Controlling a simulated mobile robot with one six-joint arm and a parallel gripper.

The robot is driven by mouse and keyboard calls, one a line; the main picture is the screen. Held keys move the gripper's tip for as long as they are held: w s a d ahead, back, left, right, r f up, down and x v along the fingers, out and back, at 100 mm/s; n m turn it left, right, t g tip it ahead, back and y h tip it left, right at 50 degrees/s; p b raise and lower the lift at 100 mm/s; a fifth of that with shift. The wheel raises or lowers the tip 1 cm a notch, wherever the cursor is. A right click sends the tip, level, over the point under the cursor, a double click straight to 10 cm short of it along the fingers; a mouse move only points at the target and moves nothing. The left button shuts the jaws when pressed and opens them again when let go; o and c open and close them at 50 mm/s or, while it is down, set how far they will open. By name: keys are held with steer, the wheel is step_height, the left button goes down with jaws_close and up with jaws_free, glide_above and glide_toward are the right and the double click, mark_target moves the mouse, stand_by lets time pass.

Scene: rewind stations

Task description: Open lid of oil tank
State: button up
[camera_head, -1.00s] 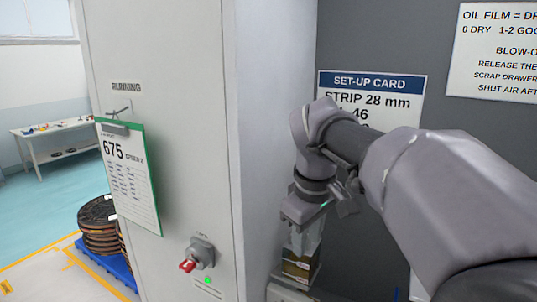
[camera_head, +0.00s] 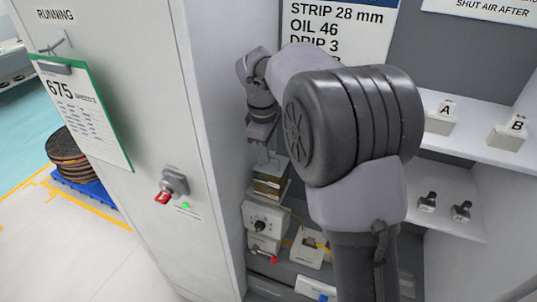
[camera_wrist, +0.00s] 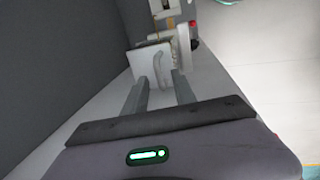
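The oil tank (camera_head: 268,187) is a small clear box with amber oil in its lower part. It stands inside the grey bay, close to the cabinet's side wall. My gripper (camera_head: 266,158) points down just above it in the head view. In the wrist view a pale square top (camera_wrist: 149,56), which looks like the tank's lid, lies just beyond my fingertips. My gripper's two fingers (camera_wrist: 159,78) stand apart, with a small grey upright part between them. I cannot tell whether they touch it. The lid appears closed, but the gripper partly hides it.
Below the tank are a grey control box (camera_head: 262,221) with a black knob and a small slotted block (camera_head: 309,247). Shelves with blocks A (camera_head: 441,120) and B (camera_head: 509,136) are at right. The cabinet (camera_head: 120,125) with a red switch (camera_head: 165,196) stands at left.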

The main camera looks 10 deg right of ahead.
steer(key=shift+w+d+f, duration=0.1)
steer(key=shift+w+f, duration=0.15)
steer(key=shift+f, duration=0.4)
steer(key=shift+s, duration=0.1)
steer(key=shift+c, duration=0.2)
jaws_close()
stand_by(0.7)
